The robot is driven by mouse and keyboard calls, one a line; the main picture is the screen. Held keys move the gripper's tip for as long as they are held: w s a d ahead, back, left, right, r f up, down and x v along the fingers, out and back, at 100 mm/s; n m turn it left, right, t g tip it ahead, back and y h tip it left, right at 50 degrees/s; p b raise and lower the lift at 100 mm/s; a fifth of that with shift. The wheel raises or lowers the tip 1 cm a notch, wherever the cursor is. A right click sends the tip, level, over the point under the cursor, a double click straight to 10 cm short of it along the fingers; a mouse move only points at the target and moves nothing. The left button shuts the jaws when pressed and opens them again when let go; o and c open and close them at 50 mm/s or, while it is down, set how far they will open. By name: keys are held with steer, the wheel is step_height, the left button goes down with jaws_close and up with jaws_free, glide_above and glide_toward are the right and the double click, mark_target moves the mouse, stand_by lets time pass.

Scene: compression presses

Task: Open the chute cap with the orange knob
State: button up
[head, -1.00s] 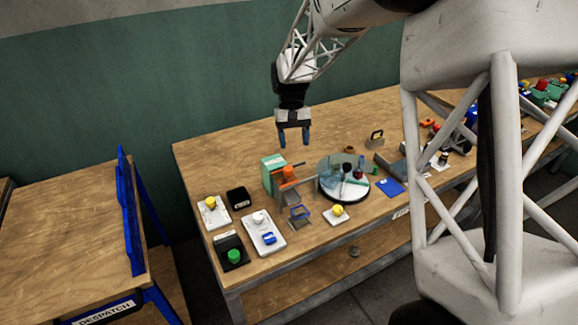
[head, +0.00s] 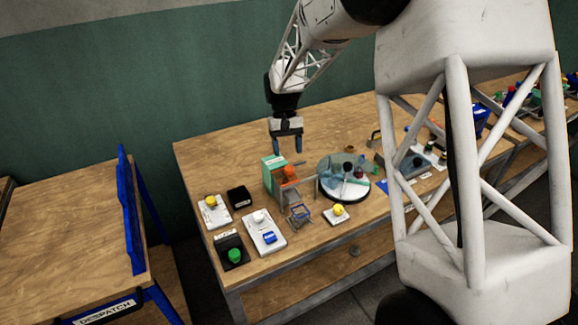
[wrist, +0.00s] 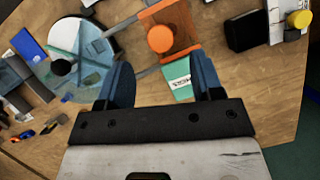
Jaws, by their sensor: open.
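The orange chute cap with its round orange knob (head: 290,172) sits on top of a small machine with a green body (head: 272,165), left of the middle of the table. In the wrist view the orange knob (wrist: 161,39) shows on the orange cap plate (wrist: 182,24), beyond my fingertips, with the green label part (wrist: 181,84) nearer. The cap looks closed, though its hinge is hard to make out. My gripper (head: 286,146) is open and empty, pointing down above and just behind the machine, touching nothing. It also shows in the wrist view (wrist: 160,80).
A round turntable (head: 345,178) with a clear cover stands right of the machine. A black box (head: 239,197), a white panel (head: 264,233) and a green button (head: 235,256) stand to the left. The table behind the machine is bare.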

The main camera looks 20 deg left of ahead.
mark_target(289, 168)
steer(key=shift+x, duration=3)
